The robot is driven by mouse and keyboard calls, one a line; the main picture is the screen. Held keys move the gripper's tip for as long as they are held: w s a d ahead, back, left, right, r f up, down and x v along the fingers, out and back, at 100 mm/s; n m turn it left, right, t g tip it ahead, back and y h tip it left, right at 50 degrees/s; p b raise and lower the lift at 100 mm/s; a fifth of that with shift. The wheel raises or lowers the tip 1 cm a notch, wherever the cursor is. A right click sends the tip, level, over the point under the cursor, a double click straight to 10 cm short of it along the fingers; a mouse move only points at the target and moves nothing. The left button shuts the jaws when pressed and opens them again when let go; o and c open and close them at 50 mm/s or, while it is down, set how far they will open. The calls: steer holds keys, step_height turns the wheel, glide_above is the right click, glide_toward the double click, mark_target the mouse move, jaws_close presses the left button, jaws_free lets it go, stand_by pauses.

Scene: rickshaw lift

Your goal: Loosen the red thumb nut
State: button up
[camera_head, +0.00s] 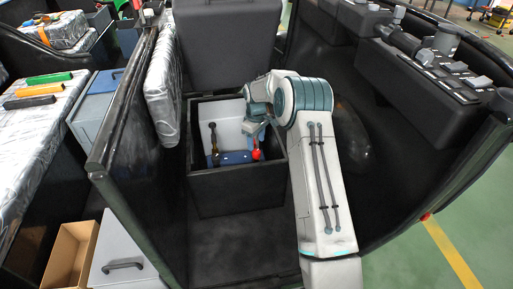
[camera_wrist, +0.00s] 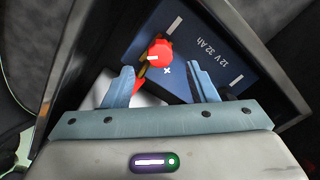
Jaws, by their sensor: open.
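The red thumb nut (camera_wrist: 159,53) sits on top of a blue battery marked "12 V 32 Ah" (camera_wrist: 215,50), beside a plus sign, in the wrist view. In the head view the red nut (camera_head: 256,154) is at the right end of the blue battery (camera_head: 232,158), inside an open black box (camera_head: 238,178). My gripper (camera_wrist: 163,77) is open and empty. In the wrist view the nut shows just beyond the fingertips, between their lines and nearer the left finger. I cannot tell whether a finger touches it. A red part shows below the nut, partly hidden by the left finger.
The box's dark walls stand close around the battery, and its raised lid (camera_head: 228,45) is behind. A dark upright cable end (camera_head: 213,138) stands at the battery's left. A black side panel (camera_head: 125,110) is at left, and a dark console (camera_head: 420,75) at right.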

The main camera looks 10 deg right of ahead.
step_height(320, 180, up, 8)
steer(key=shift+p, duration=0.45)
steer(key=shift+f, duration=0.1)
step_height(320, 180, up, 14)
steer(key=m+p, duration=0.2)
steer(key=p, duration=0.3)
glide_above(256, 151)
steer(key=s, duration=0.8)
steer(key=s+r+m+t+p, duration=0.15)
steer(key=s+r+p, duration=0.25)
steer(key=s+r, duration=0.65)
steer(key=s+r+m+p, duration=0.2)
steer(key=s+p, duration=0.1)
steer(key=s, duration=0.8)
steer(key=s+r+m+t+p, duration=0.1)
steer(key=s+r+m+p, duration=0.2)
steer(key=s, duration=0.8)
steer(key=shift+r+p, duration=0.35)
steer(key=shift+p, duration=0.05)
